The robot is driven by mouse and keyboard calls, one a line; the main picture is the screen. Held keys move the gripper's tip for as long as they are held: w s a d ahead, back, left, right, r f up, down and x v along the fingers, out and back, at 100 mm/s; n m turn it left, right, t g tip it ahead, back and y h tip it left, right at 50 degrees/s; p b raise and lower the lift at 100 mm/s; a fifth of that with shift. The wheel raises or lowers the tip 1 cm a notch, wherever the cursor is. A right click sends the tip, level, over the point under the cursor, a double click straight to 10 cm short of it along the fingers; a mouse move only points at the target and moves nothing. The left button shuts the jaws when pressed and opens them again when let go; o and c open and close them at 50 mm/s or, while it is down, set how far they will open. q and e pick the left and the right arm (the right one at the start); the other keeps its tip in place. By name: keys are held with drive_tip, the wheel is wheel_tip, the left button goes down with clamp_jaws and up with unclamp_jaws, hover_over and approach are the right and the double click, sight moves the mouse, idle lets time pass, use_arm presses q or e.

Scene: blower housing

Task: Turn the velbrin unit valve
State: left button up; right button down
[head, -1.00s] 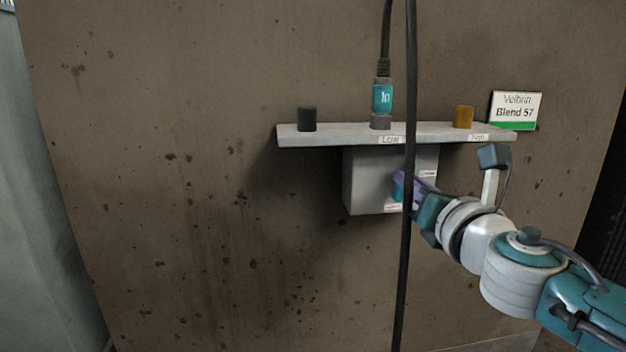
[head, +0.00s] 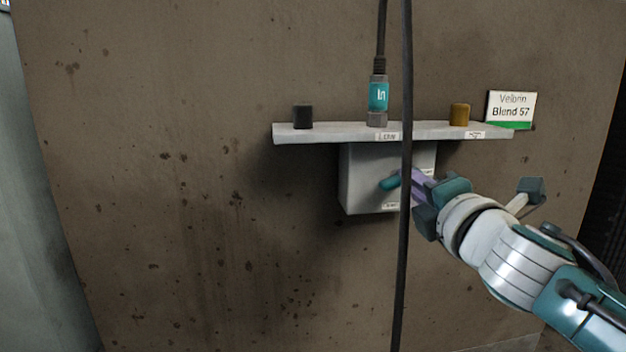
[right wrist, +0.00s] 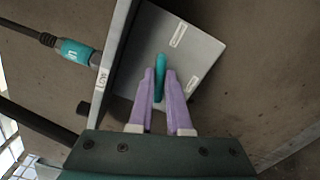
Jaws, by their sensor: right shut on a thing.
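The valve is a teal handle (head: 389,184) on the front of a grey box (head: 362,165) under a shelf. It lies nearly sideways in the head view, its free end to the left, and shows between my finger pads in the right wrist view (right wrist: 160,66). My right gripper (head: 409,180) has purple fingers and is shut on the handle; a black cable hides part of the grip in the head view. The right wrist view shows the fingers (right wrist: 160,82) on both sides of it. My left gripper is out of view.
A black cable (head: 403,270) hangs in front of the box. The wall at left is clear.

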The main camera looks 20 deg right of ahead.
drive_tip(key=m, duration=0.4)
drive_tip(key=shift+f, duration=0.1)
idle(0.5)
drive_tip(key=c, duration=0.9)
unclamp_jaws()
drive_tip(key=shift+o, duration=0.2)
